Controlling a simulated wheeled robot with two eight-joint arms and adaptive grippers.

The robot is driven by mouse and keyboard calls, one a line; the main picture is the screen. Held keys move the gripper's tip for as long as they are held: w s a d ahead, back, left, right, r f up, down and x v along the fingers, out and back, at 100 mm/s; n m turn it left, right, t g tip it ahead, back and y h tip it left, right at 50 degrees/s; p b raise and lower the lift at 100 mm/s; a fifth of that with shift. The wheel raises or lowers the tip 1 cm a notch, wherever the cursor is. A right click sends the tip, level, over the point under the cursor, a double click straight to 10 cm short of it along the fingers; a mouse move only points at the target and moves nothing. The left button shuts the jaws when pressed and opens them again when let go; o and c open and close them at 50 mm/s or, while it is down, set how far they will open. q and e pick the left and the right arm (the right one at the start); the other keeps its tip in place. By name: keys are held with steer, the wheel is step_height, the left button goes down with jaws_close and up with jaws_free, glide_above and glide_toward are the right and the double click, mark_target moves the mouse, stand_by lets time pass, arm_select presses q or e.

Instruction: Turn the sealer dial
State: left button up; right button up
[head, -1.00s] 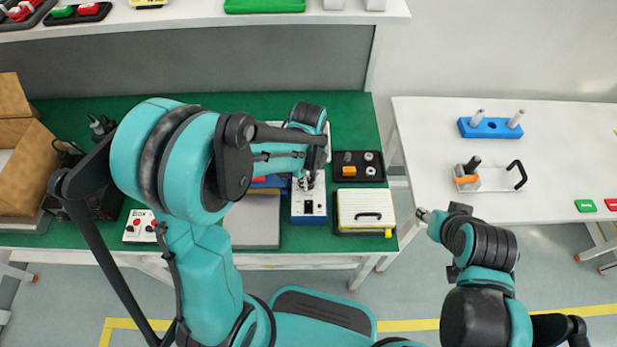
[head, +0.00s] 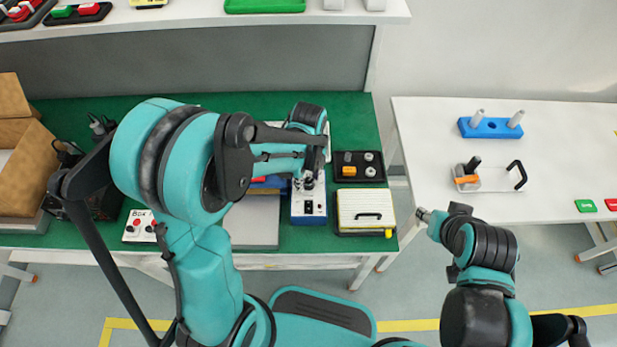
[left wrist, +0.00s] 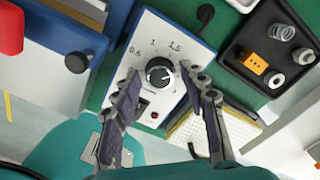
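The sealer control box (head: 309,213) stands on the green bench, with a white face and blue sides.
A black tray (head: 345,179) with small parts and a cream ribbed case (head: 365,210) stand right of the box. A cardboard box (head: 35,160) stands at the far left.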

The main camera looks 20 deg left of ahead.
mark_target(307, 182)
arm_select(q)
step_height(307, 182, up, 12)
stand_by(0.7)
stand_by(0.4)
steer(key=s+a+r+n+t, duration=0.1)
steer(key=s+n, duration=0.4)
steer(key=n, duration=0.7)
steer(key=s+a+r+n+t, duration=0.1)
steer(key=s+a+n+t, duration=0.2)
steer(key=n, duration=0.9)
steer(key=s+t, duration=0.2)
steer(key=t, duration=0.1)
steer(key=shift+s+a+r, duration=0.15)
